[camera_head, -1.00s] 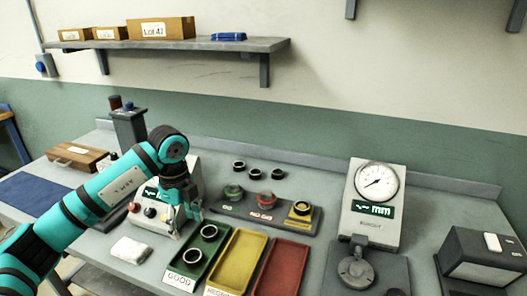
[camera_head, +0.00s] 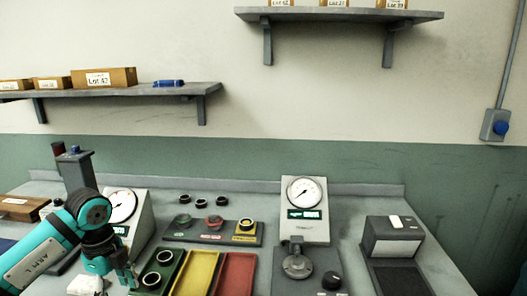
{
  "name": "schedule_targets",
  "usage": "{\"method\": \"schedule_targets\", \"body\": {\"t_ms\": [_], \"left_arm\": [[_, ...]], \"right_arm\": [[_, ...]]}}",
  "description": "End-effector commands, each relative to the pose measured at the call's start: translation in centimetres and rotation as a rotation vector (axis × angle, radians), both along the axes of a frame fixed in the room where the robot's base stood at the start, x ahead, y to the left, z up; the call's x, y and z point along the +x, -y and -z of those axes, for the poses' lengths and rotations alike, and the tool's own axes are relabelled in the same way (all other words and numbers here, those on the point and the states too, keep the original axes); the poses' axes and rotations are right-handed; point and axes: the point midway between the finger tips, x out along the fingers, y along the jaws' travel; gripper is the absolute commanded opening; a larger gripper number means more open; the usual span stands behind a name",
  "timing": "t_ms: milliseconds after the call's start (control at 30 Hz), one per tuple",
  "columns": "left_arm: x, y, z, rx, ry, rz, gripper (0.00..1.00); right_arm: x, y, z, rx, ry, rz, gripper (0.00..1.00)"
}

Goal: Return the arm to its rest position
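My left arm is teal and black and comes in from the lower left. My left gripper (camera_head: 117,278) points down at the left of the green tray (camera_head: 173,274). Its fingers look apart, with nothing seen between them. Two dark rings lie in the green tray, a far ring (camera_head: 165,256) and a near ring (camera_head: 151,279). The gripper is beside the near ring, and I cannot tell how high above the bench it is. My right arm and gripper are not in view.
A gauge stand (camera_head: 304,226) is at the bench centre. A yellow tray (camera_head: 197,273), a red tray (camera_head: 236,273) and a dark rack (camera_head: 212,232) lie left of it. A grey box device (camera_head: 391,240) stands at right. A white cloth (camera_head: 83,285) lies by the gripper.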

Motion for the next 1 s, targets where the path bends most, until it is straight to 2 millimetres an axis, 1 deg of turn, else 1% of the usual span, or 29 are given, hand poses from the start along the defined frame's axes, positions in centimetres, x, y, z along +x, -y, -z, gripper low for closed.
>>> {"method": "schedule_targets", "body": {"t_ms": [33,67,267,367,467,500,533,667,700,767,800,833,867,900,933,1000], "left_arm": [[0.0,1.0,0.4,-0.028,0.006,0.027,0.58],[0.1,1.4,0.5,-0.041,0.011,0.039,0.58],[0.2,4.9,1.6,-0.156,0.046,0.133,0.58],[0.2,7.4,2.1,-0.237,0.074,0.192,0.58],[0.0,10.5,2.4,-0.343,0.112,0.26,0.58],[-0.2,12.0,2.5,-0.394,0.131,0.292,0.58],[-0.3,13.0,2.6,-0.431,0.146,0.311,0.58],[-1.2,18.9,2.0,-0.653,0.237,0.408,0.58],[-1.7,21.0,1.4,-0.744,0.278,0.434,0.58],[-2.5,24.4,0.0,-0.902,0.356,0.463,0.58],[-3.0,26.4,-1.4,-1.017,0.421,0.468,0.58],[-3.3,27.8,-2.6,-1.103,0.474,0.461,0.58],[-3.6,28.8,-3.8,-1.186,0.53,0.443,0.58],[-3.8,29.8,-5.6,-1.289,0.608,0.407,0.58],[-3.8,30.3,-6.8,-1.358,0.665,0.368,0.58],[-3.5,30.4,-9.5,-1.497,0.801,0.243,0.58]], "right_arm": [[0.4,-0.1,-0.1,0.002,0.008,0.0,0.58],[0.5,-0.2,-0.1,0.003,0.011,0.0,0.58],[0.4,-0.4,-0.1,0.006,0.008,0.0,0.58],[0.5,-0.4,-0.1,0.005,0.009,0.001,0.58],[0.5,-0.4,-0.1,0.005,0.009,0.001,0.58],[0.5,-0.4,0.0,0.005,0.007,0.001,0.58],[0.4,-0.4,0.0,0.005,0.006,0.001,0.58],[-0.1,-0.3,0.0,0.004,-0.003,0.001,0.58],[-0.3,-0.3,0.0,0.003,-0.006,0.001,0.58],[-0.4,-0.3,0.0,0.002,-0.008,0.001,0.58],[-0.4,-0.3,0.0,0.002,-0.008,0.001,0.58],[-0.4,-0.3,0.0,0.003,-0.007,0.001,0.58],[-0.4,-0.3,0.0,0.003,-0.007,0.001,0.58],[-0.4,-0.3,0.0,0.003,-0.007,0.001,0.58],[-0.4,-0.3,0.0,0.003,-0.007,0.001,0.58],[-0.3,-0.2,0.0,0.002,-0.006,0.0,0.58]]}}
